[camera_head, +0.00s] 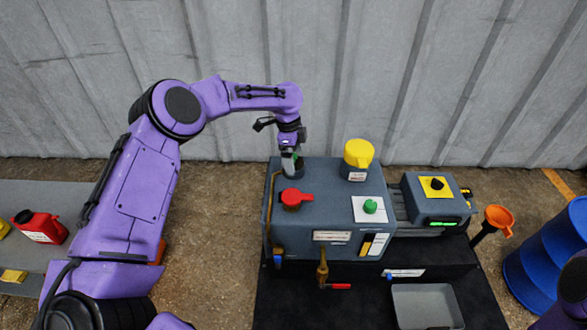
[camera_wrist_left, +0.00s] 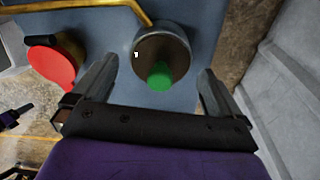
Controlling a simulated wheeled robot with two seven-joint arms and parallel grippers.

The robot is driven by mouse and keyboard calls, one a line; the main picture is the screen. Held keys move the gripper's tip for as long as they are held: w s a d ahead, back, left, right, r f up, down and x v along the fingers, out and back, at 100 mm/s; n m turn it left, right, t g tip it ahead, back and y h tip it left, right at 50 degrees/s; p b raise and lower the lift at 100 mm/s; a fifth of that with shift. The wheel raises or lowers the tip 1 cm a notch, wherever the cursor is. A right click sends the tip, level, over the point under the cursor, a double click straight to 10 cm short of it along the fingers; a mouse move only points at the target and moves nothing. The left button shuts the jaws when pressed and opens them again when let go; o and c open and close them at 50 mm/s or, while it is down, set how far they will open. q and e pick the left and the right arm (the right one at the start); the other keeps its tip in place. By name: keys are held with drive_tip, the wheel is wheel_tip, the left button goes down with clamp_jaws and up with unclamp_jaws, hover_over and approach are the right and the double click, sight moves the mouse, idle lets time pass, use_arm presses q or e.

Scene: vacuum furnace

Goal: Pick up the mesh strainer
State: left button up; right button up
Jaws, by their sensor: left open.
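A round metal-rimmed piece with a dark brown face and a green knob, which looks like the mesh strainer (camera_wrist_left: 150,46), sits at the top of the grey-blue furnace housing. In the left wrist view it lies between and just beyond my open fingers. My left gripper (camera_head: 289,160) points down over the back left of the housing (camera_head: 325,215) and hides most of that piece in the head view. The left fingers (camera_wrist_left: 158,82) are apart, with nothing clearly held. I cannot tell whether they touch the piece. My right gripper is out of view.
A red-handled cap (camera_head: 297,198) is close to the left gripper. A yellow-capped container (camera_head: 357,160) and a green knob (camera_head: 370,206) are on the housing. A grey tray (camera_head: 427,306), an orange funnel (camera_head: 499,219) and a blue drum (camera_head: 550,262) stand right.

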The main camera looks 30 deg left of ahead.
use_arm(q)
drive_tip(key=c, duration=1.1)
